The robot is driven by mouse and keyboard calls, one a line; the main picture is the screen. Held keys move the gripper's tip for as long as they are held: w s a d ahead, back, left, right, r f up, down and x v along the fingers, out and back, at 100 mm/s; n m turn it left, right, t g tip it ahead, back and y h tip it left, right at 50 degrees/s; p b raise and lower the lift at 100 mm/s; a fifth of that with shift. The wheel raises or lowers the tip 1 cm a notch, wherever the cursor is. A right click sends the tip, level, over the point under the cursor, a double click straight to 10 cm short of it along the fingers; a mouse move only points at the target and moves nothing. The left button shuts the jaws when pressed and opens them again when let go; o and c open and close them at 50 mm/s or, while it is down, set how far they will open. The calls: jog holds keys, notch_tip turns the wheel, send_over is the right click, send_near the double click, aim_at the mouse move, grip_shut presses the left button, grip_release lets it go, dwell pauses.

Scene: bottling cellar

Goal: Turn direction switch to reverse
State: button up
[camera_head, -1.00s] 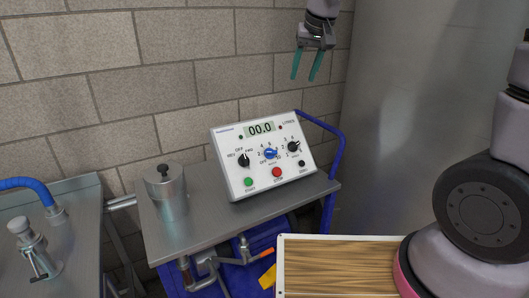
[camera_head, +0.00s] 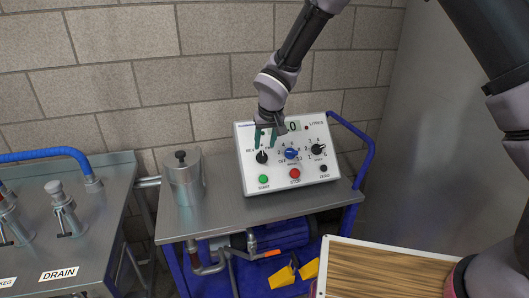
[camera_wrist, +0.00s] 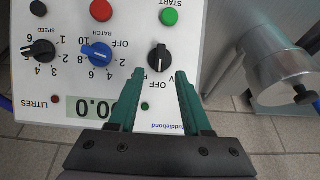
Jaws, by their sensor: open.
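The direction switch is a black knob (camera_head: 261,157) at the left of the white control panel (camera_head: 246,180), with REV lettering to its left. In the wrist view, which shows the panel upside down, the knob (camera_wrist: 160,58) has a white pointer mark toward the display side, away from the green button. In the earlier head view it points at OFF, between REV and FWD. My gripper (camera_head: 265,143) is open, its green fingers just above the knob in the head view. In the wrist view the fingertips (camera_wrist: 157,72) lie either side of the knob; contact cannot be told.
A blue batch knob (camera_head: 291,154) and a black speed knob (camera_head: 318,149) sit to the right. Green start (camera_head: 263,179) and red stop (camera_head: 295,174) buttons are below. A metal canister (camera_head: 184,180) stands left of the panel on the steel cart (camera_head: 215,210). Brick wall behind.

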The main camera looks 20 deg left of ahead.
aim_at(263, 154)
jog(key=x, duration=0.5)
jog(key=shift+w+f, duration=0.1)
jog(key=shift+f, duration=0.05)
grip_shut()
